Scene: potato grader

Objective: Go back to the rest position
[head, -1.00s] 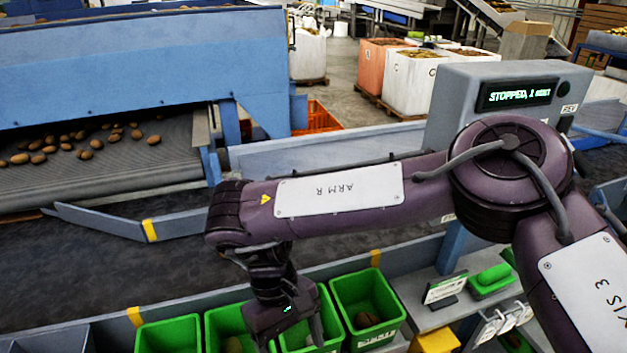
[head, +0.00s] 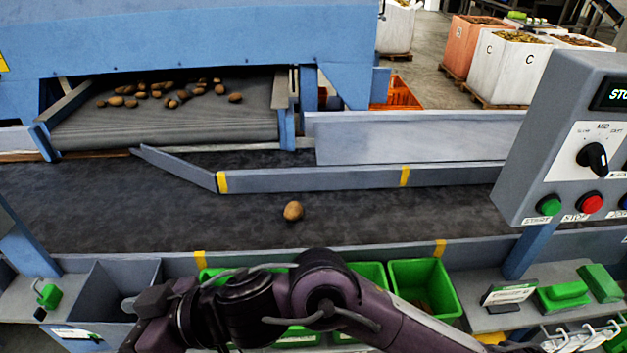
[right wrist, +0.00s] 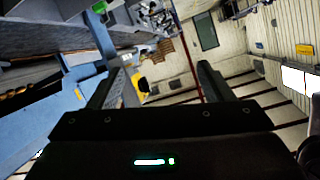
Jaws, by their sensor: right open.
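My right arm lies folded low across the bottom middle of the head view, in front of and partly over the green bins. Its gripper is hard to make out there. In the right wrist view my right gripper (right wrist: 152,48) is open, with its two dark fingers apart and nothing between them. Beyond the fingers are the hall's wall and roof beams, tilted in the picture. My left gripper is not in view.
A single potato (head: 293,211) lies on the dark belt (head: 400,215). Several potatoes lie on the grey feed conveyor (head: 165,130). A green bin (head: 446,297) stands right of my arm. The control box (head: 535,130) stands at the right, with a grey bin (head: 100,290) at the left.

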